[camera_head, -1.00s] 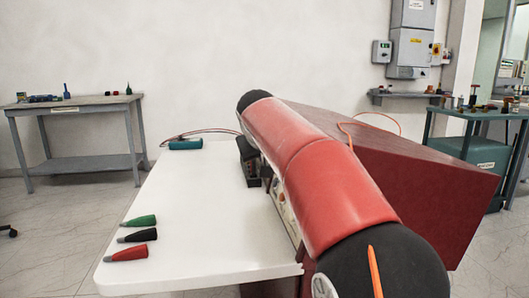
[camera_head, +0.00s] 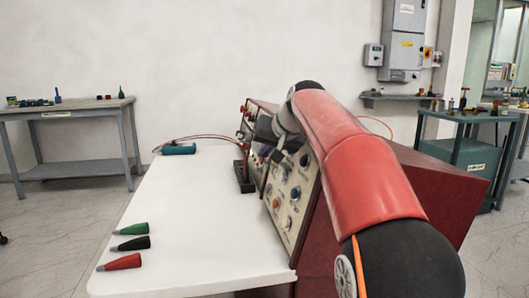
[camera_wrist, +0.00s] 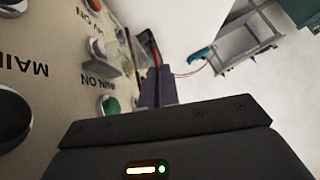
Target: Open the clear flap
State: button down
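The red control cabinet (camera_head: 435,180) stands at the right end of the white table, with a cream front panel (camera_head: 292,205) of knobs and buttons. I cannot make out the clear flap in either view. The wrist view shows the panel (camera_wrist: 60,60) close up at left, with "MAIN ON" lettering, a pale switch (camera_wrist: 97,48) and a green button (camera_wrist: 109,105). My gripper (camera_head: 266,128) is in front of the panel's upper part, largely hidden by my arm. In the wrist view its dark body fills the bottom, and its finger opening cannot be judged.
The white table (camera_head: 180,220) is mostly clear. Green (camera_head: 130,229), black (camera_head: 135,244) and red (camera_head: 120,262) cone-shaped pieces lie at its left. A teal device (camera_head: 179,149) with cables lies at the back, near a dark stand (camera_head: 243,178).

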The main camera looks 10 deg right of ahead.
dwell(0.4)
jog(key=c, duration=1.6)
grip_release()
jog(key=shift+c, duration=0.2)
jog(key=shift+r, duration=0.1)
jog(key=v, duration=0.7)
jog(key=shift+s+r, duration=0.2)
jog(key=shift+s, duration=0.05)
jog(key=shift+d, duration=0.1)
